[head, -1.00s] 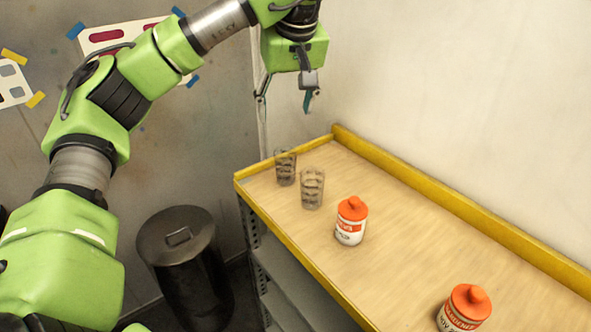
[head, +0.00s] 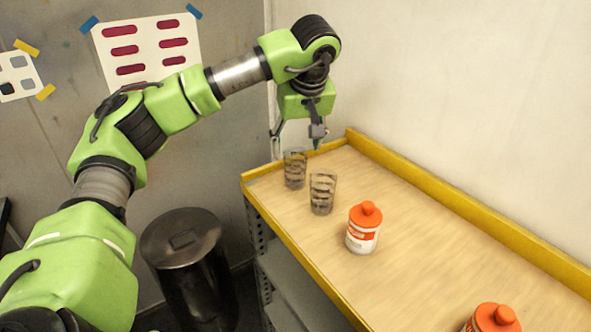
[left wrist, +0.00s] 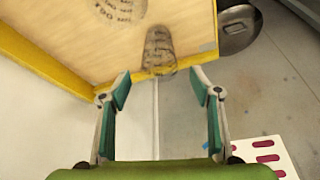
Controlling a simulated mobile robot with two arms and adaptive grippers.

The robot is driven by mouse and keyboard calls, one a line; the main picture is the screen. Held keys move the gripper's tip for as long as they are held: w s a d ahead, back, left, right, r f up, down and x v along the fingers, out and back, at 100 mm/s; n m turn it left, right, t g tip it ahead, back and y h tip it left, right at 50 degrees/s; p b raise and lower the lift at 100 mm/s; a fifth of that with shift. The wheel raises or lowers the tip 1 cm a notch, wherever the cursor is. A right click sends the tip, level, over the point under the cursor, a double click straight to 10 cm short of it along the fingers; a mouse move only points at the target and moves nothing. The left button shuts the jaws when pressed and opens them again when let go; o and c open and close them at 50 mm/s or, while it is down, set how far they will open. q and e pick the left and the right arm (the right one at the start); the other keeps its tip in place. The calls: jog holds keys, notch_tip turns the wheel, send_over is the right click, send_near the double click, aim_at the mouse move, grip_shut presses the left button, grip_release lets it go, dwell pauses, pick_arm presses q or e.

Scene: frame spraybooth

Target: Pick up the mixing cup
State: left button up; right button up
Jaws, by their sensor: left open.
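Two clear mixing cups with dark markings stand upright on the wooden shelf top (head: 420,230). The farther cup (head: 294,180) is near the far left corner, and the nearer cup (head: 322,193) stands just to its right. My left gripper (head: 297,140) is open and empty above the far end of the shelf, over the farther cup. In the left wrist view, the farther cup (left wrist: 159,50) appears ahead, between the open fingers (left wrist: 160,88) and beyond their tips. The nearer cup (left wrist: 122,9) is cut off at that view's top edge. My right gripper is not in view.
Two white containers with orange lids stand along the shelf, one near the middle (head: 363,230) and one at the bottom edge (head: 493,318). A raised yellow rim (head: 470,210) borders the shelf by the wall. A dark lidded bin (head: 183,255) stands on the floor at left.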

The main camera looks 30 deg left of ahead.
aim_at(295, 155)
pick_arm(q)
jog(key=p+x, duration=0.1)
jog(key=x, duration=0.4)
jog(key=shift+w+a+f, duration=0.1)
jog(key=shift+w+a, duration=0.05)
jog(key=shift+w, duration=0.05)
jog(key=c, duration=1)
